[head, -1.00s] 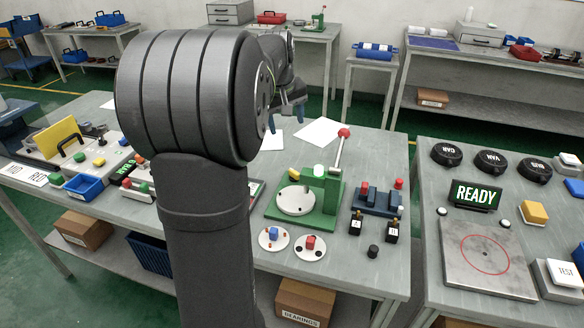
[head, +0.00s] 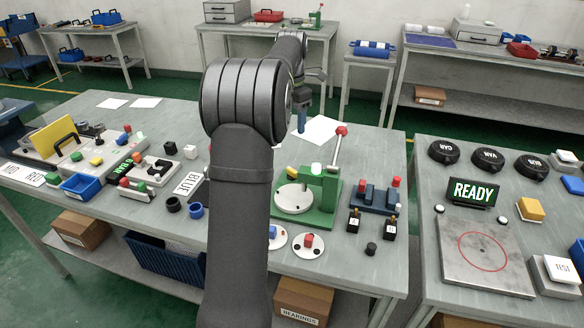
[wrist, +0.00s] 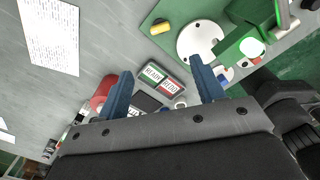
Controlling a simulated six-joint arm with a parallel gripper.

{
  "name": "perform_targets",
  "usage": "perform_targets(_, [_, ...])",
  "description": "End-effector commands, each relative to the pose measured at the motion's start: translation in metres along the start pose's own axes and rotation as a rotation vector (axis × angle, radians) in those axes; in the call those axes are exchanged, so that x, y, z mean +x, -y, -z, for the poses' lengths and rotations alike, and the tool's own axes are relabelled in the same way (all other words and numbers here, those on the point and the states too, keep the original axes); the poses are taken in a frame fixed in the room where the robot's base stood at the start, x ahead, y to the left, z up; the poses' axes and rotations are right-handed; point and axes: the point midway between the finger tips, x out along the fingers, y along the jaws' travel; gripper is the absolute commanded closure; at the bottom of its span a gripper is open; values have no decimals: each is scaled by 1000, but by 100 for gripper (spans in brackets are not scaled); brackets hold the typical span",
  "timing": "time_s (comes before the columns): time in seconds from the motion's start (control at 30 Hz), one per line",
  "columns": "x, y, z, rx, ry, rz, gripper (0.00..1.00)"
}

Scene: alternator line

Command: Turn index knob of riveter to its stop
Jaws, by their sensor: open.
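The riveter (head: 318,190) is a green machine on the table with a white round plate (head: 293,198) and a red-balled lever (head: 341,131) standing up. A small yellow knob (head: 291,172) sits on its green base behind the plate. The yellow knob also shows near the top of the wrist view (wrist: 160,27), beside the white plate (wrist: 200,42). My gripper (head: 302,121) is above the table behind the riveter. In the wrist view my gripper (wrist: 160,87) has its two blue fingers apart with nothing held between them; the knob is beyond them, not touched.
A blue fixture (head: 376,198) with red-topped parts stands right of the riveter. Two round discs with small blocks, one of them here (head: 308,245), lie in front. A white sheet (head: 320,130) lies behind it. My arm hides part of the table's middle.

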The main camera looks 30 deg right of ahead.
Motion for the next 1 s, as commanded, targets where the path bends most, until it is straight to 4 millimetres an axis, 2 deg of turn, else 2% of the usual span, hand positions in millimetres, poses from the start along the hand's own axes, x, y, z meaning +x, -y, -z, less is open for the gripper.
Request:
perform_targets(0.17, [6,-1,-1,-61,-10,5,38])
perform_targets(0.27, [17,0,-1,-62,-11,6,38])
perform_targets(0.8, [130,0,0,-59,-10,6,38])
perform_targets(1.0, [161,0,0,-59,-8,5,38])
